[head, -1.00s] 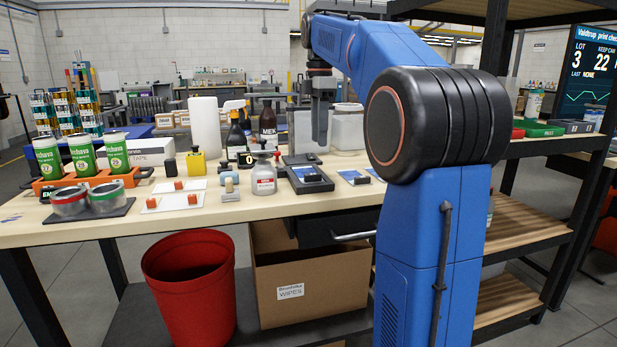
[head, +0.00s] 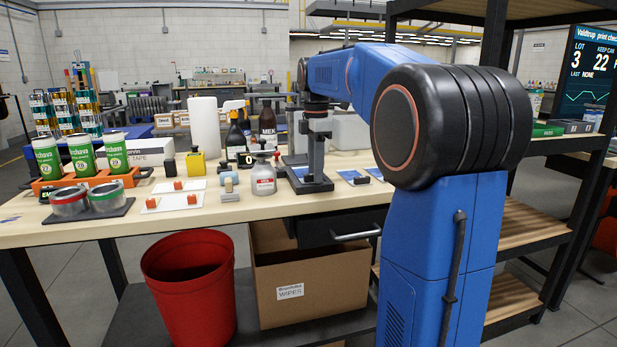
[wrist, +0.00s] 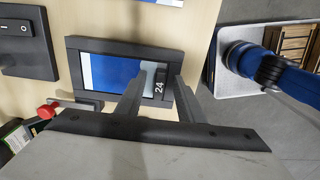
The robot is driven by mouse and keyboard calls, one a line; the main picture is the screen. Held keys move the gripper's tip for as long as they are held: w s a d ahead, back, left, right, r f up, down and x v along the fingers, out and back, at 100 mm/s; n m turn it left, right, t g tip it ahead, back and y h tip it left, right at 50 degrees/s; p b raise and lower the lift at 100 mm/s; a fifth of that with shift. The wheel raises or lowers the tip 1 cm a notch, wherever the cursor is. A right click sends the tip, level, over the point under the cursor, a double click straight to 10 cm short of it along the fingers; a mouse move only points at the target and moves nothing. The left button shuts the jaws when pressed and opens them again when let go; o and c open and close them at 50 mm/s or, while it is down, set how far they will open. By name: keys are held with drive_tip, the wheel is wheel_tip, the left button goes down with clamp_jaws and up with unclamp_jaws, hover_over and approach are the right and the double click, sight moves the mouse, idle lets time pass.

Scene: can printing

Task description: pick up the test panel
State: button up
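The test panel (wrist: 118,72) is a blue and white plate lying flat in a dark tray (wrist: 78,50) in the wrist view. In the head view my gripper (head: 316,176) points down at the tray (head: 300,188) near the table's front edge. The fingers hide most of the panel there.
Another blue and white panel (head: 352,177) lies to the right.

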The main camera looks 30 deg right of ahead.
clamp_jaws()
